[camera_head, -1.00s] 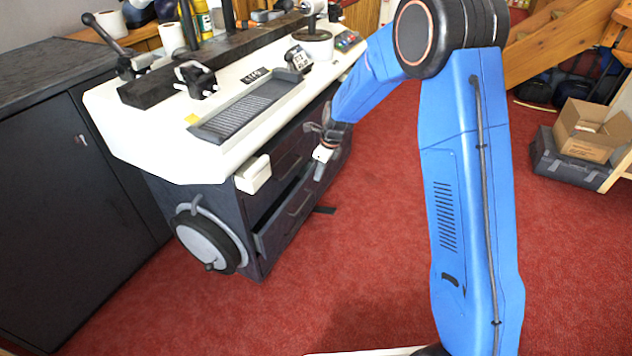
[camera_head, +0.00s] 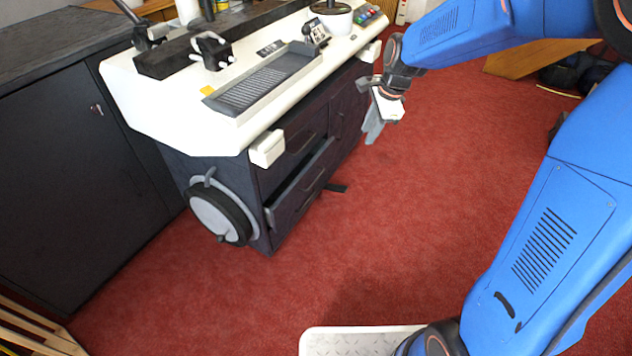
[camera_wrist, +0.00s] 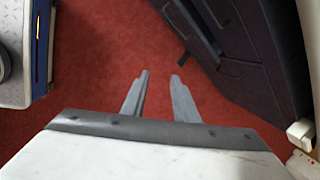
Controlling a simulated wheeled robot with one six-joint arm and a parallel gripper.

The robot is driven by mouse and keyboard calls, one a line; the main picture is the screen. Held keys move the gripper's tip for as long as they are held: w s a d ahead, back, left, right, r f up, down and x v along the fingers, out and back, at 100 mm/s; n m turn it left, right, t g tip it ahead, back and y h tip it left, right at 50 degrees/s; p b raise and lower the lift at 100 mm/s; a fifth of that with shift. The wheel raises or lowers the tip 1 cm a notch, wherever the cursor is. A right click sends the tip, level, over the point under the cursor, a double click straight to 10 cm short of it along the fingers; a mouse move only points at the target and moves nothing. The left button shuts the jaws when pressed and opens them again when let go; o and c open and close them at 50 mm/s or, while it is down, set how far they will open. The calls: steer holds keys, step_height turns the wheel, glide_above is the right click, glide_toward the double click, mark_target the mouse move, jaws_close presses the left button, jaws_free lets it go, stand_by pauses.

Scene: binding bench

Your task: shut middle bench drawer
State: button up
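The dark bench (camera_head: 262,190) has a drawer below its top drawer (camera_head: 298,146) that stands partly out. This open drawer (camera_head: 297,200) shows its front, handle and a grey inner edge; I take it as the middle one. It also shows at the top of the wrist view (camera_wrist: 188,28). My gripper (camera_head: 372,130) hangs to the right of the drawer fronts, pointing down and apart from them. In the wrist view its two fingers (camera_wrist: 160,76) are apart with only red carpet between them. Nothing is held.
The white benchtop (camera_head: 185,118) overhangs the drawers, with a white block (camera_head: 267,148) at its front corner. A round grey-black wheel (camera_head: 222,213) is on the bench's end. A dark cabinet (camera_head: 75,170) stands at the left. Red carpet (camera_head: 400,220) in front is clear.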

mark_target(316, 180)
steer(key=shift+s+d+r+n+t, duration=0.45)
steer(key=shift+s+d+r+n, duration=1.4)
steer(key=shift+s, duration=2.15)
steer(key=shift+s+d+r+n+t, duration=0.4)
steer(key=shift+s+d+r+n, duration=0.55)
steer(key=shift+s+n, duration=2.45)
steer(key=shift+s+d+r+n+t, duration=0.45)
steer(key=shift+s+d+r+n, duration=0.9)
steer(key=shift+s, duration=3.3)
steer(key=w+a+f+m+t+y, duration=0.1)
steer(key=w+a+f+m+t, duration=0.15)
steer(key=w+a+f, duration=0.6)
steer(key=w+a+f+m+t, duration=0.1)
steer(key=w+a+f+m, duration=0.2)
steer(key=w+a+f, duration=0.55)
steer(key=w+a+f+m+t+h, duration=0.25)
steer(key=w+a+f, duration=0.25)
steer(key=a+f, duration=0.35)
steer(key=s+a+f+m+t+h, duration=0.1)
steer(key=s+f+t+h, duration=0.15)
steer(key=f, duration=0.25)
steer(key=s+f+m+t+h, duration=0.1)
steer(key=s+f+m+t, duration=0.15)
steer(key=f, duration=0.25)
steer(key=shift+n+g, duration=0.3)
steer(key=shift+n, duration=0.15)
steer(key=x, duration=1.6)
steer(key=shift+w+a+f, duration=0.15)
steer(key=shift+w+f, duration=0.15)
steer(key=shift+f, duration=0.1)
